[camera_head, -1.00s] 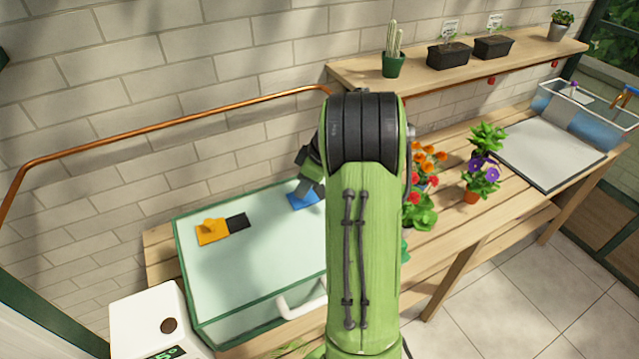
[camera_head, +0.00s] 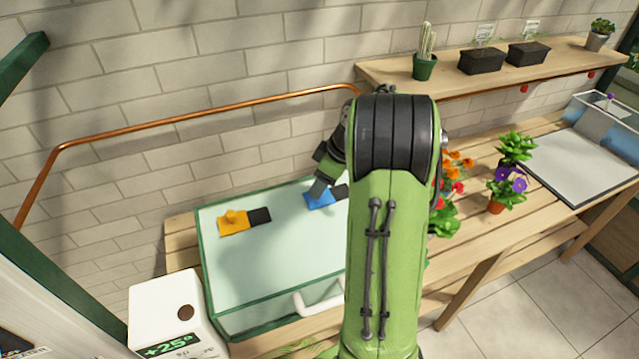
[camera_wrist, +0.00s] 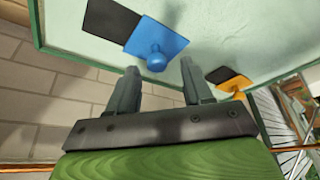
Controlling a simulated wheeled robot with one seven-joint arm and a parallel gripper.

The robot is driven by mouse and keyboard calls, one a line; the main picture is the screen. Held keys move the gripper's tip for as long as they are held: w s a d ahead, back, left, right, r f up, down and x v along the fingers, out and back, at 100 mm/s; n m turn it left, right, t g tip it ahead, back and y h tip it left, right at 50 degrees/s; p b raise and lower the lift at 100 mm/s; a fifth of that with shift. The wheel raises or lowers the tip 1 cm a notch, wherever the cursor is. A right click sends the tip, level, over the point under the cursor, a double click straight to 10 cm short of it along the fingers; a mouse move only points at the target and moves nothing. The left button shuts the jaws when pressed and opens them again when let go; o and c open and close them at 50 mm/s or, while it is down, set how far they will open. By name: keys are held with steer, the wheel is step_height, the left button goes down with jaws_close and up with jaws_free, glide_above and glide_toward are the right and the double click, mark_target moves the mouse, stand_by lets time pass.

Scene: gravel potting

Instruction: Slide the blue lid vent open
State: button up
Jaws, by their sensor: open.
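The blue lid vent (camera_head: 320,199) is a flat blue plate on the pale glass lid (camera_head: 280,250). A black patch (camera_head: 341,191) lies directly beside it on the right. In the wrist view the blue plate (camera_wrist: 168,42) carries a round blue knob (camera_wrist: 156,62), with the black patch (camera_wrist: 111,19) at its left. My gripper (camera_head: 319,187) is at the blue vent in the head view, partly hidden by my arm. In the wrist view my open gripper (camera_wrist: 160,67) has its fingertips on either side of the knob; contact cannot be told.
An orange vent (camera_head: 233,222) with its own black patch sits left on the same lid. A white lid handle (camera_head: 318,299) is at the front. A white box with a display (camera_head: 172,315) stands front left. Flowering plants (camera_head: 508,185) stand right of my arm.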

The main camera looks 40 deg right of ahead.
steer(key=p+v, duration=0.4)
steer(key=v, duration=1)
steer(key=shift+s+r, duration=0.2)
steer(key=s+a+r+m, duration=0.1)
steer(key=a+r, duration=0.1)
steer(key=a, duration=0.6)
steer(key=s+a+r+m, duration=0.1)
steer(key=s+a+r, duration=0.15)
steer(key=a, duration=0.65)
steer(key=s+a+f+m+t+h, duration=0.1)
steer(key=s+a+f+m, duration=0.1)
steer(key=s, duration=0.4)
steer(key=s+a+f+m+h, duration=0.1)
steer(key=s+a+f, duration=0.1)
steer(key=s+a, duration=0.2)
steer(key=s, duration=0.2)
steer(key=shift+s+a+m+t, duration=0.3)
steer(key=shift+a+m+t, duration=0.1)
steer(key=shift+r, duration=0.1)
